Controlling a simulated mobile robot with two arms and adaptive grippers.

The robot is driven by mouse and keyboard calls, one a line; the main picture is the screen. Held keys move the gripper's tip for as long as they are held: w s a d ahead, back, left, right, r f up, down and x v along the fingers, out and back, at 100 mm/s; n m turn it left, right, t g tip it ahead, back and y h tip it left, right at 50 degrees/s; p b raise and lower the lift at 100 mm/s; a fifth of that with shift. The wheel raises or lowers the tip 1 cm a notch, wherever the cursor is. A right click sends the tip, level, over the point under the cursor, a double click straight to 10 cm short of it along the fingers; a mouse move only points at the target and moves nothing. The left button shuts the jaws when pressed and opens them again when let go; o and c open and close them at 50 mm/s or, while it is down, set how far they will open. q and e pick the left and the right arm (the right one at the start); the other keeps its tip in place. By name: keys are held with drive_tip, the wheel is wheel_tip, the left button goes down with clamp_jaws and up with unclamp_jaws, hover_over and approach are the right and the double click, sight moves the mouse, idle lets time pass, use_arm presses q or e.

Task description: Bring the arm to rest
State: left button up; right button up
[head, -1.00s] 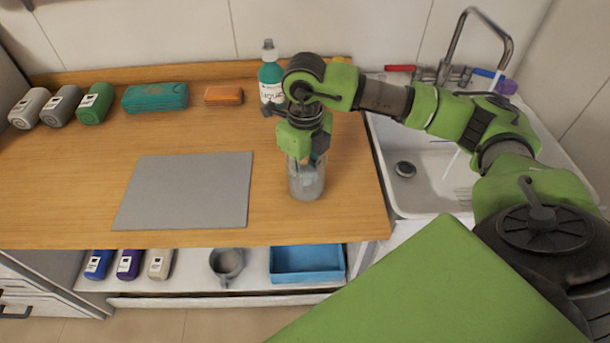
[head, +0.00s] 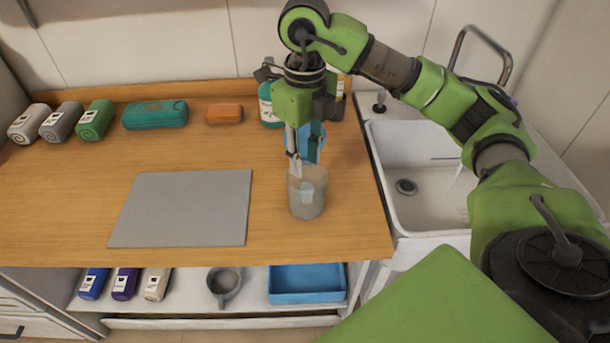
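My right arm reaches in from the right, and my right gripper (head: 303,165) points down over a translucent grey cup (head: 308,198) on the wooden counter. Its two fingers look spread apart, with the fingertips at about the cup's rim in the picture. A blue item (head: 307,141) shows between and behind the fingers; I see no clear grip on it, and the gripper hides much of it. Something pale shows inside the cup. My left gripper is not in view.
A teal bottle (head: 268,105) stands behind the gripper, partly hidden. A grey mat (head: 183,208) lies left of the cup. Rolled towels, a teal case (head: 155,114) and an orange block (head: 224,113) line the back. The sink (head: 425,170) is at right; a blue tray (head: 307,284) sits below.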

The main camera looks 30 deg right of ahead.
drive_tip(key=shift+r, duration=0.65)
